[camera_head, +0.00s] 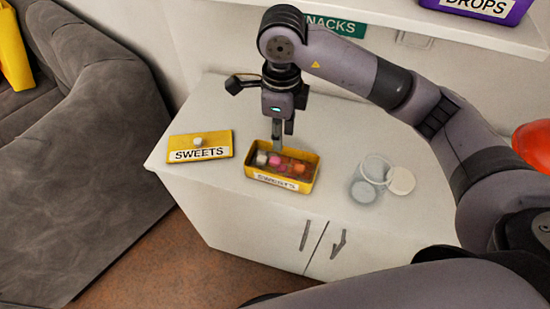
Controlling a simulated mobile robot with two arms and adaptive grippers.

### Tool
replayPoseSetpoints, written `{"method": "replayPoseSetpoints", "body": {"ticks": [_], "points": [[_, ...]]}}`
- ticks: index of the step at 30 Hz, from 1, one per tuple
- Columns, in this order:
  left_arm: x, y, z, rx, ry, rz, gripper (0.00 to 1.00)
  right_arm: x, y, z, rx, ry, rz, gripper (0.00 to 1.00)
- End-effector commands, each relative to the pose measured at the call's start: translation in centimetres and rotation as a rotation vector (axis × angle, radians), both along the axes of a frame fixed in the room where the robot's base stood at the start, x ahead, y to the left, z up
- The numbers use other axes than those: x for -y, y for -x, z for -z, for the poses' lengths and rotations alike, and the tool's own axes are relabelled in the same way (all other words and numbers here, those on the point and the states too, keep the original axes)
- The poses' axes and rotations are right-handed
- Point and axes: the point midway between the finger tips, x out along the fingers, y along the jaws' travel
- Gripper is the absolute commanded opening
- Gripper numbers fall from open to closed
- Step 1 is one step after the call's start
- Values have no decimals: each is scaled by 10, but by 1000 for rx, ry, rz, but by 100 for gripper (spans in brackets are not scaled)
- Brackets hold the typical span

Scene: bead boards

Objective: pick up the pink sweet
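The pink sweet (275,160) lies in an open yellow box (281,184) labelled SWEETS, on the white cabinet top. A whitish sweet (262,158) is to its left and orange and darker sweets (298,168) are to its right. My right gripper (277,148) points straight down over the back of the box, with its fingers close to the pink sweet. The fingers show edge-on as one narrow bar, so I cannot tell their opening or whether they touch the sweet. My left gripper is not in view.
A clear jar (366,186) and a round pale lid (401,181) are to the right. A shelf (430,22) with a purple DROPS box (478,8) overhangs behind. The cabinet top between box and jar is clear.

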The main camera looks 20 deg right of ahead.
Motion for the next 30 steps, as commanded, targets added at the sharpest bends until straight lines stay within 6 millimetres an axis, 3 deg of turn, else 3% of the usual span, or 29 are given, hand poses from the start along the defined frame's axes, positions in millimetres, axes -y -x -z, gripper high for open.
{"method": "replayPoseSetpoints", "body": {"ticks": [6, 14, 21, 30], "points": [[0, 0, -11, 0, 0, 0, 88, 0, 0, 37, -3, -2, 1, 30], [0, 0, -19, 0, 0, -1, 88, -1, -1, 55, -3, -2, 1, 30], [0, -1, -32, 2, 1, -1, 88, -3, -5, 90, -3, -3, 0, 30], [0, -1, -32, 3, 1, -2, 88, -3, -6, 99, 1, -3, -1, 30]]}}
